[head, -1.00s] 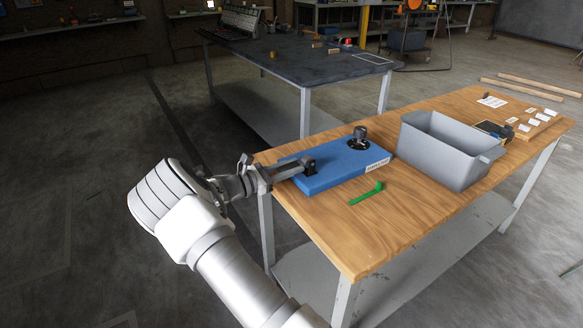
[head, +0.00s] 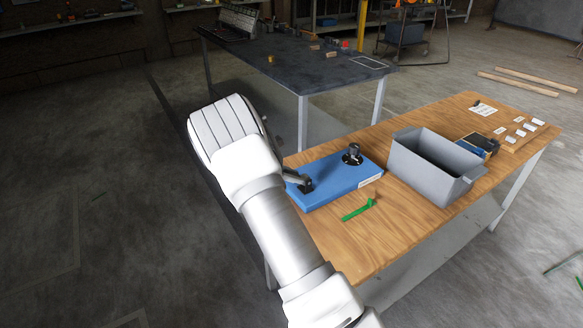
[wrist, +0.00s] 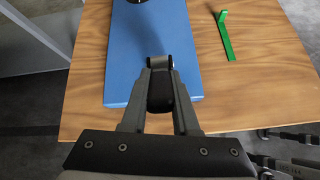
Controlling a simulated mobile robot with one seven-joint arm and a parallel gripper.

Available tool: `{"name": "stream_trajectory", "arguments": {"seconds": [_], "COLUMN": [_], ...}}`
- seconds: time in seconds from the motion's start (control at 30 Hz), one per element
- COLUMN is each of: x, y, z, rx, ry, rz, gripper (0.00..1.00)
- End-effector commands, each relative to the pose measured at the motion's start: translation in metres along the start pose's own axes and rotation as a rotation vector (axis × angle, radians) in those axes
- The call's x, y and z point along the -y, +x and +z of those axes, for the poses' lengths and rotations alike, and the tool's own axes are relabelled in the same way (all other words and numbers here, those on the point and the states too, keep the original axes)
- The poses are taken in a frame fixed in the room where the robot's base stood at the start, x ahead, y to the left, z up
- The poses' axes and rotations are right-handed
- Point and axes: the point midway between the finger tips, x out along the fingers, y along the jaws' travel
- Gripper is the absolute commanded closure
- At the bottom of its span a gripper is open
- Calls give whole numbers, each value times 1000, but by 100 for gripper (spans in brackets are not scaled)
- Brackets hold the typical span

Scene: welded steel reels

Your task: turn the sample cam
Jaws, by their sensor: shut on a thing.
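The blue board (head: 340,180) lies on the wooden bench, with a pale label on its front edge that is too small to read. A black pivoted lever (head: 304,184), which I take as the sample cam, sits at its near left end. A dark round knob (head: 353,152) stands near the far end. In the wrist view my gripper (wrist: 159,74) is shut on the black handle of the lever (wrist: 160,96), one finger on each side, at the board's near edge. In the head view my arm hides the gripper and part of the lever.
A grey open bin (head: 430,165) stands right of the board. A green L-shaped piece (head: 358,210) lies on the wooden bench (head: 395,232) in front. Farther right are a dark box (head: 478,145) and several white labels. A dark table (head: 300,65) stands behind.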

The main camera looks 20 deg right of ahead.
Motion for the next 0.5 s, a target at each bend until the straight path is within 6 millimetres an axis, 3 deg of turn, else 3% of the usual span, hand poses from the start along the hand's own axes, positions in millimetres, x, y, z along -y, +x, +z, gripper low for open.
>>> {"name": "stream_trajectory", "arguments": {"seconds": [0.03,0.5], "x": [-2,-7], "y": [-6,3], "z": [11,31], "rx": [-50,-466], "ry": [6,6], "rz": [-10,-92], "gripper": [100,100]}}
